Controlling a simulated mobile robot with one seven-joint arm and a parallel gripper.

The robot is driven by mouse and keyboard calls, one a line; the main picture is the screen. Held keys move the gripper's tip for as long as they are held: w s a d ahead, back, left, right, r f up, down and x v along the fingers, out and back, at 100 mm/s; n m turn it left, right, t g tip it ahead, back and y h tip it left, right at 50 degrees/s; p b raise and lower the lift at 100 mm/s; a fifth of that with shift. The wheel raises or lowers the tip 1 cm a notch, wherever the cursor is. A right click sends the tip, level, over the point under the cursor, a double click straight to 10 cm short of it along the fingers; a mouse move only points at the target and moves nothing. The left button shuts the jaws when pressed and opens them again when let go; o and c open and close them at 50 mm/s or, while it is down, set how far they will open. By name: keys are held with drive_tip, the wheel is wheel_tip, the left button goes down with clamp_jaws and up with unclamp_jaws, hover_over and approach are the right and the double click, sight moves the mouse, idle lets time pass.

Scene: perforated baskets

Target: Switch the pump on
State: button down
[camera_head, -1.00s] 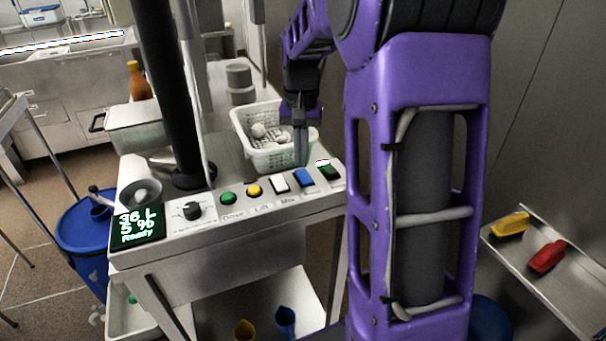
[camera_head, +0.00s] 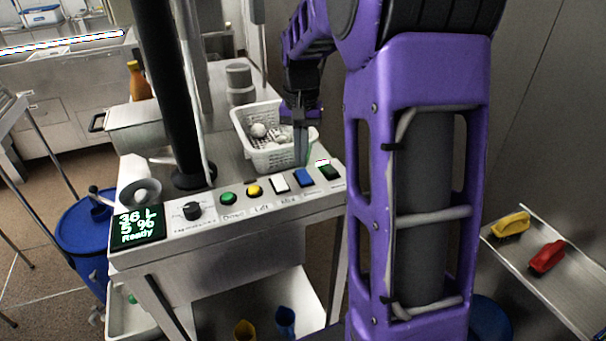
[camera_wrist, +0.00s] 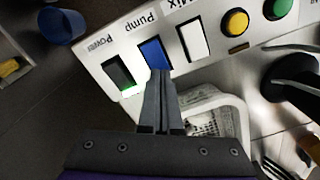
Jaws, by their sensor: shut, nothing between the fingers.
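The Pump switch is a blue rocker (camera_head: 304,178) on the sloped front panel of the cart. My gripper (camera_head: 301,163) is shut and empty, pointing down just behind the blue rocker. In the wrist view my gripper (camera_wrist: 158,76) has its fingertips at the rocker's near edge and overlaps it slightly. I cannot tell whether they touch. No lit lamp shows at the Pump rocker.
The Power rocker (camera_head: 329,172) has a lit green lamp beside it. The white rocker (camera_head: 279,184), yellow button (camera_head: 254,191), green button (camera_head: 228,198) and knob (camera_head: 193,210) line the panel. The display (camera_head: 138,224) reads Ready. A white perforated basket (camera_head: 275,158) stands close behind my fingers.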

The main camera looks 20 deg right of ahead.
sight(301, 171)
drive_tip(key=shift+f+b, duration=0.6)
drive_tip(key=shift+f, duration=0.35)
idle(0.6)
wheel_tip(301, 171, up, 5)
drive_tip(key=p, duration=0.4)
drive_tip(key=shift+r, duration=1)
